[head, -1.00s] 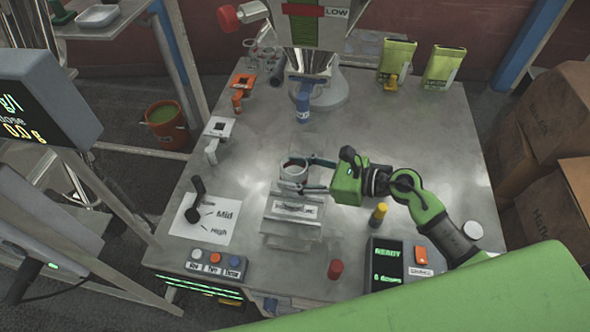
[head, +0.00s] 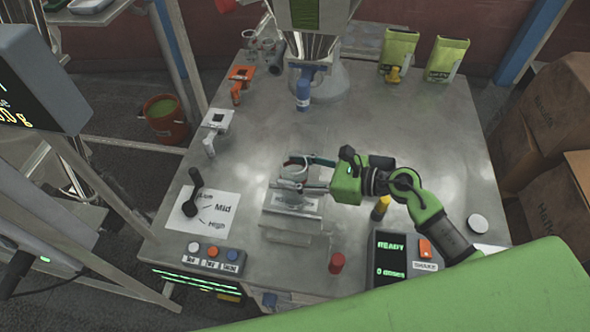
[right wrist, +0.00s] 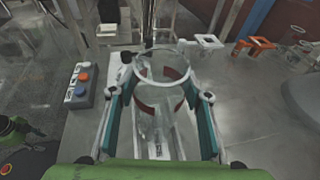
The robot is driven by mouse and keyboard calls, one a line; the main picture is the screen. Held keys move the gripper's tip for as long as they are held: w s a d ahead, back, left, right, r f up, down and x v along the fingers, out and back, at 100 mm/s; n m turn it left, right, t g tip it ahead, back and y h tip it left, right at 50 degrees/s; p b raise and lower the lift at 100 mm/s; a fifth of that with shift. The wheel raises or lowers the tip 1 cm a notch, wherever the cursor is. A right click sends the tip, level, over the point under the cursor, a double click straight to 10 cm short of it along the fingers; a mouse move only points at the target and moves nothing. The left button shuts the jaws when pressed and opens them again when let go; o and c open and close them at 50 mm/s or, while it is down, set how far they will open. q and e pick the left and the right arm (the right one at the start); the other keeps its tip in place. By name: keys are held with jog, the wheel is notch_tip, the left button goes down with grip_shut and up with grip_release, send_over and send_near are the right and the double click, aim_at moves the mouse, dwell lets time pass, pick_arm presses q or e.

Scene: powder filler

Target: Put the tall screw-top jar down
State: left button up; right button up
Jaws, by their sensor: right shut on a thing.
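The tall jar (head: 296,169) is clear, with an open round mouth and a dark reddish band visible in the right wrist view (right wrist: 160,106). My right gripper (head: 304,174) comes in from the right and is shut around the jar's sides, one finger on each side. The jar looks upright, at the back edge of a low metal platform (head: 288,238) on the table. I cannot tell whether its base touches anything.
A button box (head: 213,258) and a lever on a white card (head: 222,229) are at left. A red cap (head: 336,263), a yellow-topped bottle (head: 380,208) and a READY display (head: 389,262) are at right. The filler's blue nozzle (head: 303,94) is behind. Bare table lies left of the jar.

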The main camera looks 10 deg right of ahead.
jog(key=o, duration=1.7)
